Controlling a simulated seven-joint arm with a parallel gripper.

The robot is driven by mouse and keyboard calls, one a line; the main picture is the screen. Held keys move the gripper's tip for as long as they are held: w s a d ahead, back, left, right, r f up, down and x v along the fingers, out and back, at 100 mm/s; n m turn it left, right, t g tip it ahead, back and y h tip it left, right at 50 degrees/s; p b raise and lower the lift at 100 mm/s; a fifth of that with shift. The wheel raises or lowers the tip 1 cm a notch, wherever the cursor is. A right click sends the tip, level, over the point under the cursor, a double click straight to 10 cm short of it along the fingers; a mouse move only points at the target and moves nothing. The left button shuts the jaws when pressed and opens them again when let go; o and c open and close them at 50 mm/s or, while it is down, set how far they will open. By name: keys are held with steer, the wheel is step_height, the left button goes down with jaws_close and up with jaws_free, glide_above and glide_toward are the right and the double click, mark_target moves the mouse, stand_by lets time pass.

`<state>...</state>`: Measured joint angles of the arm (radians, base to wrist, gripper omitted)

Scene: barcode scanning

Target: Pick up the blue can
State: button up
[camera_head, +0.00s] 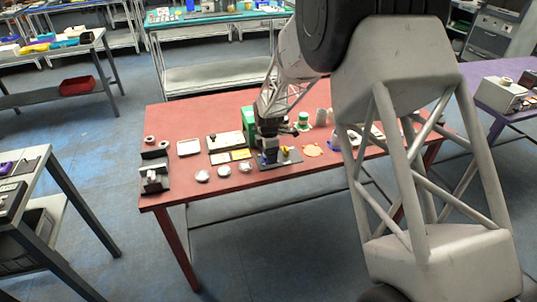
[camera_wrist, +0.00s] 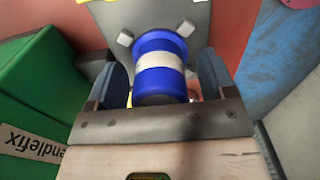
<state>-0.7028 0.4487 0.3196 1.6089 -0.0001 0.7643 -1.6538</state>
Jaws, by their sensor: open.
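The blue can (camera_wrist: 159,52) has a white band around its middle and shows in the wrist view between my two fingers. My gripper (camera_wrist: 162,75) is open, with one dark finger on each side of the can and a small gap visible at each side. The can's lower end is hidden by the gripper body. In the head view my gripper (camera_head: 268,148) is low over the red table (camera_head: 240,195), and a small blue patch shows beside it that may be the can. A grey plate (camera_wrist: 190,20) lies behind the can.
A green box (camera_wrist: 35,80) with lettering stands close on the left in the wrist view, and a pale surface is close on the right. In the head view, trays, round silver lids (camera_head: 202,176) and a green-topped container (camera_head: 303,118) stand around on the table.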

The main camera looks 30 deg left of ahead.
steer(key=c, duration=1)
steer(key=shift+c, duration=0.2)
steer(key=shift+r, duration=0.15)
steer(key=shift+r, duration=1.55)
steer(key=s+d+r, duration=0.1)
steer(key=s+d, duration=0.9)
steer(key=s, duration=0.2)
steer(key=shift+s+r, duration=0.15)
steer(key=shift+r, duration=0.1)
